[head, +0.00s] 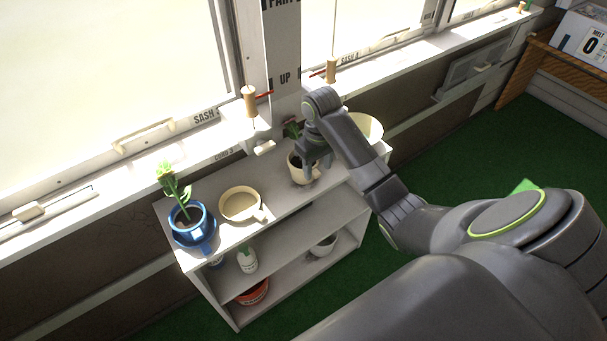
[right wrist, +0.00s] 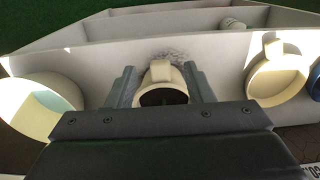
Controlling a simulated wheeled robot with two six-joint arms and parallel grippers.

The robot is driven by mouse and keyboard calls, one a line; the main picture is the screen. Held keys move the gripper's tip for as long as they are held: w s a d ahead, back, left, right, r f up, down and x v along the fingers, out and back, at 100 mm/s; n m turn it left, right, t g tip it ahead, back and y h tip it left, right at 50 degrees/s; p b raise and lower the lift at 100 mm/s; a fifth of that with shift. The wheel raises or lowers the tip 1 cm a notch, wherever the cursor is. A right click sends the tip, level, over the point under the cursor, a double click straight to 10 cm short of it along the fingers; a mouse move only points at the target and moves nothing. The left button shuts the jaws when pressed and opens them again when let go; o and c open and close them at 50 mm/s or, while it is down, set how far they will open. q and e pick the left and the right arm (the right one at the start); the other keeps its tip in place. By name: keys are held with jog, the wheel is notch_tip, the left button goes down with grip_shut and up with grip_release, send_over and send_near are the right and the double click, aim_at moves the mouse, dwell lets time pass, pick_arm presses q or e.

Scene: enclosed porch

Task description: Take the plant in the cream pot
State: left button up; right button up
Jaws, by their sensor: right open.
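The plant in the cream pot stands on the top of the shelf unit in the head view, with green leaves (head: 291,129) and dark soil in a small cream pot (head: 294,173) with a handle. My right gripper (head: 316,158) is open and comes down over the pot, hiding part of it and of the plant. In the right wrist view the cream pot (right wrist: 162,74) sits between the two open fingers of the right gripper (right wrist: 160,84), one on each side. I cannot tell if they touch it. My left gripper is not in view.
On the grey shelf unit (head: 281,208) stand a blue pot (head: 195,233) with a plant, an empty-looking cream pot (head: 238,205) with a handle, and a wide pale pot (head: 367,126) behind my arm. Lower shelves hold a white bottle (head: 247,261) and an orange pot (head: 254,292). A window sill runs behind.

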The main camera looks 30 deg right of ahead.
aim_at(316, 173)
jog(key=shift+f+b, duration=0.5)
jog(key=shift+f, duration=0.1)
jog(key=f+b, duration=0.2)
jog(key=f, duration=0.2)
jog(key=shift+w+f, duration=0.1)
jog(key=shift+w, duration=0.1)
grip_shut()
